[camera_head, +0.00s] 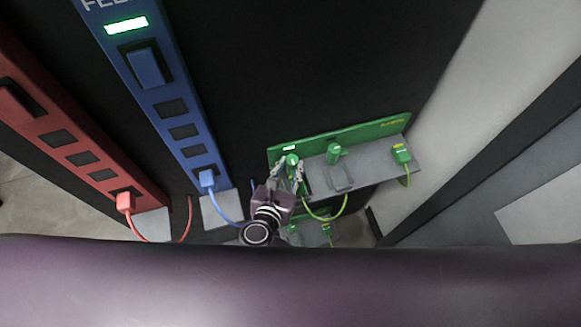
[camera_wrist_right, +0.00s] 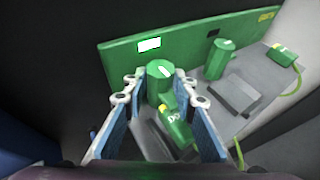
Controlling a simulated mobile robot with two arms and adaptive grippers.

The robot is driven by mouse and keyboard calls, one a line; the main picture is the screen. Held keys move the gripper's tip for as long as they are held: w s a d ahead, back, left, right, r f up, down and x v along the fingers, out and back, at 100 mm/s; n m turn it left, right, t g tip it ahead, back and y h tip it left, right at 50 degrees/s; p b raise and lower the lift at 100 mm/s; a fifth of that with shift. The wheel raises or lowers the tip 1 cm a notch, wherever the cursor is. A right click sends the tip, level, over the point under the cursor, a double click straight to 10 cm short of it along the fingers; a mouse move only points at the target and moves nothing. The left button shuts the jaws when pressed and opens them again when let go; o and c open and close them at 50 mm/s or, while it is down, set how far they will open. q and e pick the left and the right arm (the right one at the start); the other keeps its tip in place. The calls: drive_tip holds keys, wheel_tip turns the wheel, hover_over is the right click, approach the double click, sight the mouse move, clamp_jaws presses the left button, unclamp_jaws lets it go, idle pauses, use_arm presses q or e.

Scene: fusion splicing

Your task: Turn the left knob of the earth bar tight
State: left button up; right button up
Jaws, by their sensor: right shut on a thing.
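The green earth bar (camera_head: 355,135) stands upright behind a grey shelf; it also shows in the wrist view (camera_wrist_right: 120,55). Its left knob (camera_wrist_right: 158,72) is a green cylinder with a pale line on top, below a lit white-green indicator (camera_wrist_right: 149,45). My right gripper (camera_head: 287,172) has its fingers on either side of this knob, and is shut on it. In the wrist view the fingertips (camera_wrist_right: 160,90) flank the knob, with a green plug (camera_wrist_right: 176,128) between the blue-lined fingers nearer the camera. The right knob (camera_wrist_right: 218,60) stands free. My left gripper is not in view.
A grey block (camera_wrist_right: 234,94) and another green plug (camera_wrist_right: 284,55) with a cable sit on the shelf to the right. A blue bar (camera_head: 160,90) and a red bar (camera_head: 70,140) with plugged cables stand left. Green cables hang below the shelf.

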idle(0.5)
drive_tip(key=o, duration=1.2)
drive_tip(key=shift+c, duration=0.2)
